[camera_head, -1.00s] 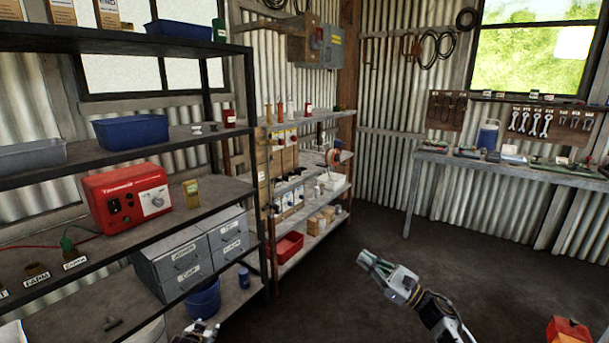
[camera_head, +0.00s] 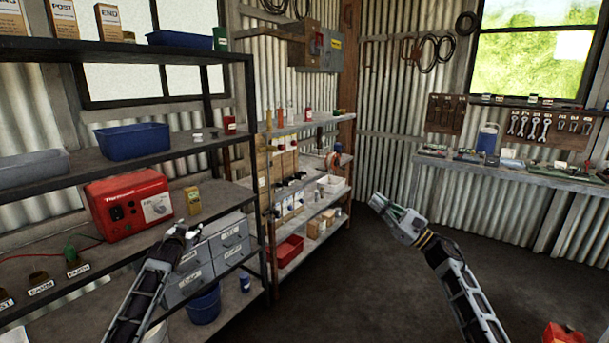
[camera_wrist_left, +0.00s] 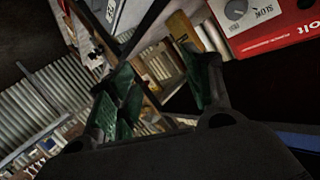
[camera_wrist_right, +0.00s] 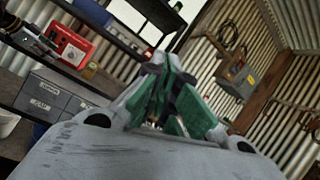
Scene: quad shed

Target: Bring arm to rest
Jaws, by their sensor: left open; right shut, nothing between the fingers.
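My left gripper (camera_head: 181,231) is in front of the shelf rack in the head view, close to the grey drawers and below the red box. Its green-padded fingers (camera_wrist_left: 160,95) stand apart in the left wrist view, with nothing between them. My right gripper (camera_head: 384,203) is raised over the open floor in the head view, right of the shelves. Its green fingers (camera_wrist_right: 172,95) are closed together in the right wrist view and hold nothing. Neither gripper visibly touches anything.
A dark shelf rack (camera_head: 90,165) at left holds a red box (camera_head: 125,208), a small yellow box (camera_head: 193,200), a blue bin (camera_head: 133,141) and grey drawers (camera_head: 230,236). A blue bucket (camera_head: 204,303) is below. A workbench (camera_head: 520,173) stands at the back right. The middle floor is clear.

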